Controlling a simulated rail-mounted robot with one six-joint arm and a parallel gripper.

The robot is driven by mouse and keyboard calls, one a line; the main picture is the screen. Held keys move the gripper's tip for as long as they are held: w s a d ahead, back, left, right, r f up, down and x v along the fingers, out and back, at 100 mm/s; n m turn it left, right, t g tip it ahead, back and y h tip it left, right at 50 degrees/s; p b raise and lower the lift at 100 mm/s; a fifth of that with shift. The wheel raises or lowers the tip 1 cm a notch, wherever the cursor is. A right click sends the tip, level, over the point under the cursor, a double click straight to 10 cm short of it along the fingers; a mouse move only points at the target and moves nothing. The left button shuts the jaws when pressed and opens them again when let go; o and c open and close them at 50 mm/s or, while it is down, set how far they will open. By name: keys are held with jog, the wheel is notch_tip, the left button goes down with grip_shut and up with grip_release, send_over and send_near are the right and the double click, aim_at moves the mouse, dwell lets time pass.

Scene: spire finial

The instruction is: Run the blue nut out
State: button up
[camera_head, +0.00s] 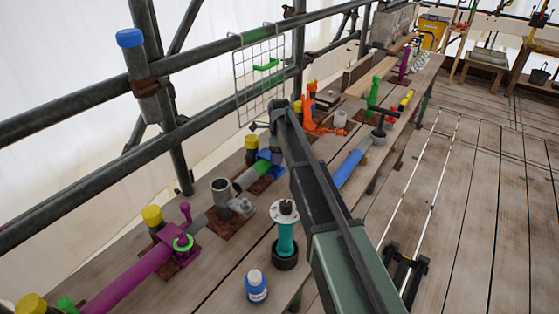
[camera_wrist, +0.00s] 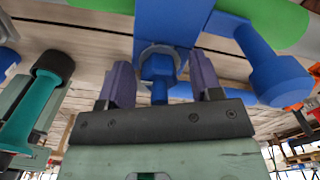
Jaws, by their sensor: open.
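In the wrist view, the blue nut (camera_wrist: 158,66) sits on a blue stud in front of a grey ring on a blue clamp (camera_wrist: 168,28). My gripper (camera_wrist: 164,80) is open, with one purple-grey finger on each side of the nut. Gaps show between the fingers and the nut. The blue clamp (camera_head: 265,160) also shows in the head view, holding a green and grey pipe on the bench. There, my arm and gripper (camera_head: 274,128) reach over it from the right, and the nut cannot be made out.
A blue knob (camera_wrist: 272,72) sticks out right of the nut beside a green pipe (camera_wrist: 268,12). A teal post with a dark base (camera_head: 285,250) and a blue bottle (camera_head: 256,287) stand near my arm. A magenta clamp (camera_head: 180,238) is to the left. Scaffold rails run behind.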

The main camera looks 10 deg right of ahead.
jog(key=shift+r, duration=0.15)
jog(key=c, duration=0.9)
